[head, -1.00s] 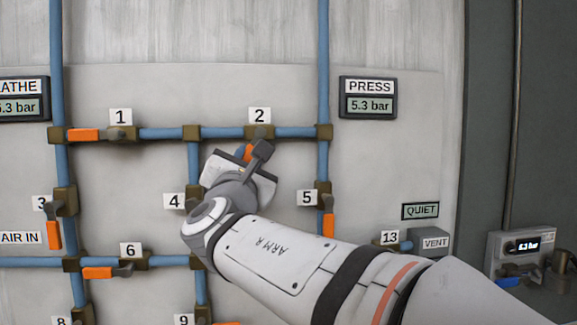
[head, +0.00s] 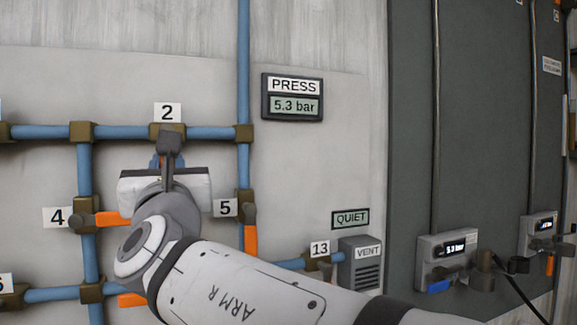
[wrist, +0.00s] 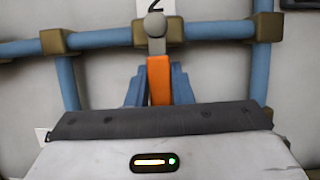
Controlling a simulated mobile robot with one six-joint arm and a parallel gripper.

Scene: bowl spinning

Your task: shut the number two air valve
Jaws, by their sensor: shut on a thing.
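The number 2 valve is on the upper blue pipe, under the label "2" (head: 167,112). In the wrist view its orange lever (wrist: 159,80) hangs down from a grey pivot, square across the pipe. My gripper (wrist: 160,88) has a blue finger on each side of the lever and is shut on it. In the head view my gripper (head: 168,162) is just below the valve, and my wrist hides most of the lever. The brown valve body (wrist: 172,41) shows behind the pivot.
Valve 4's orange lever (head: 110,218) lies level, close left of my wrist. Valve 5's lever (head: 250,238) hangs down to the right. The PRESS gauge (head: 293,97) reads 5.3 bar. A vent box (head: 360,262) stands lower right.

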